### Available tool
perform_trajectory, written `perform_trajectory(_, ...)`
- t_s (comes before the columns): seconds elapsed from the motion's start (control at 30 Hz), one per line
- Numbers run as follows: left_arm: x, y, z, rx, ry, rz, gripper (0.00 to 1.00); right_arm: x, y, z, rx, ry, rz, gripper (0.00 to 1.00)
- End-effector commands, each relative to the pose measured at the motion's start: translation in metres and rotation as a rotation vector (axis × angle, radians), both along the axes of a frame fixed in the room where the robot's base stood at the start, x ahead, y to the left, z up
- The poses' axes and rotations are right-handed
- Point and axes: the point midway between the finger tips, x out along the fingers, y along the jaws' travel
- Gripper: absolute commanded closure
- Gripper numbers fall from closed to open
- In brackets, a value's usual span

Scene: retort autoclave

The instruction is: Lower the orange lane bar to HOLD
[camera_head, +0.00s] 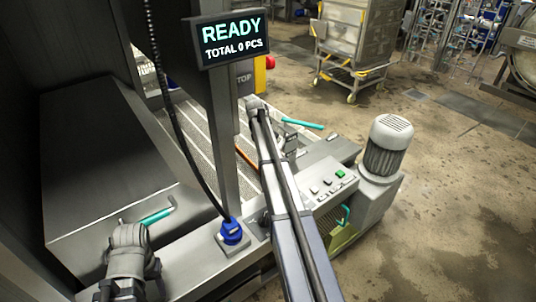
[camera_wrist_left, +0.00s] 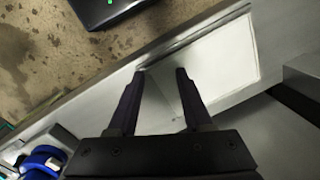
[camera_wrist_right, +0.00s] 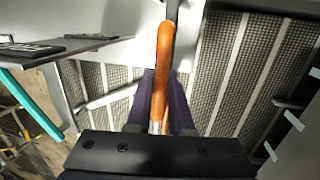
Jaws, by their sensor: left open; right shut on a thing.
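The orange lane bar (camera_head: 246,158) shows in the head view as a thin slanted strip beside the post, partly hidden by my right arm. In the right wrist view the orange bar (camera_wrist_right: 163,60) runs between the fingers of my right gripper (camera_wrist_right: 162,90), which is shut on it. In the head view the right fingers cannot be made out. My left gripper (camera_wrist_left: 157,80) is open and empty above a pale panel in the left wrist view. In the head view the left wrist is at lower left, its fingers not clear. No HOLD marking is readable.
A display (camera_head: 232,38) reads READY, TOTAL 0 PCS. A post (camera_head: 223,140), a black cable and a blue connector (camera_head: 231,232) stand left of my right arm. A button panel (camera_head: 328,188) and a motor (camera_head: 387,147) are at right. Open floor lies beyond.

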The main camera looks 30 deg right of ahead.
Motion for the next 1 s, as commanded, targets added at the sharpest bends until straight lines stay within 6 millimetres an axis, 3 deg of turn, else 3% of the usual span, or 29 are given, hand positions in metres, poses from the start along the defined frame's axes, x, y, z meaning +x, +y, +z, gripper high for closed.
perform_trajectory(0.2, 0.0000, -0.0001, -0.0111, 0.000, 0.000, 0.000, 0.50, 0.0052, -0.0001, -0.0089, -0.007, 0.082, -0.001, 1.00)
perform_trajectory(0.8, 0.0001, 0.0000, -0.0136, 0.000, 0.000, 0.000, 0.50, 0.0053, 0.0009, -0.0103, -0.008, 0.113, 0.000, 1.00)
perform_trajectory(0.83, 0.0001, 0.0000, -0.0136, 0.000, 0.000, 0.000, 0.50, 0.0053, 0.0009, -0.0103, -0.008, 0.113, 0.000, 0.77)
perform_trajectory(1.0, 0.0001, 0.0000, -0.0136, 0.000, 0.000, 0.000, 0.50, 0.0054, 0.0006, -0.0102, -0.009, 0.112, 0.001, 0.58)
